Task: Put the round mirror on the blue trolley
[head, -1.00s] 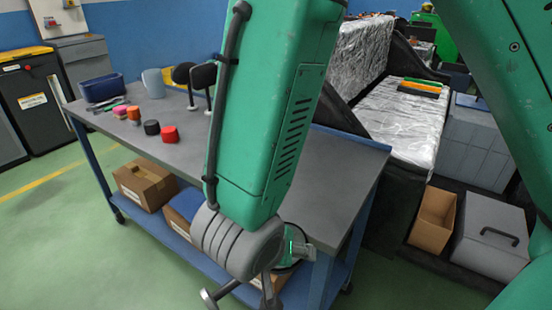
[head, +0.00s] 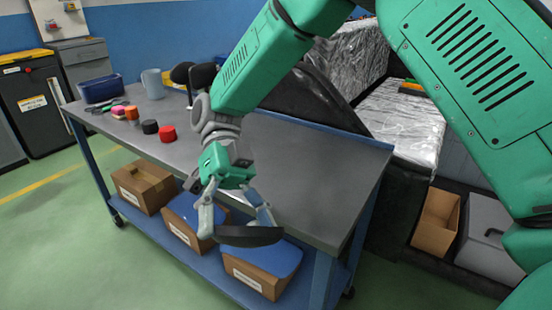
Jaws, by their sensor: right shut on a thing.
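My right gripper (head: 236,214) is shut on the round mirror (head: 250,237), which shows as a dark, thin disc seen nearly edge-on. Its reflecting face is hidden from this view. The blue trolley (head: 295,172) has a grey top, blue legs and a blue lower shelf. In the picture the gripper overlaps the trolley's front edge, and the mirror shows below that edge, in front of the lower shelf. The mirror looks clear of the trolley, but its exact height and distance are hard to tell. My left gripper is not in view.
On the top's left half stand a blue bin (head: 101,88), a grey mug (head: 153,83), two dark round-headed things (head: 182,73), and red (head: 168,134) and black (head: 150,127) pieces. The top's right half is bare. Cardboard boxes (head: 144,186) fill the lower shelf.

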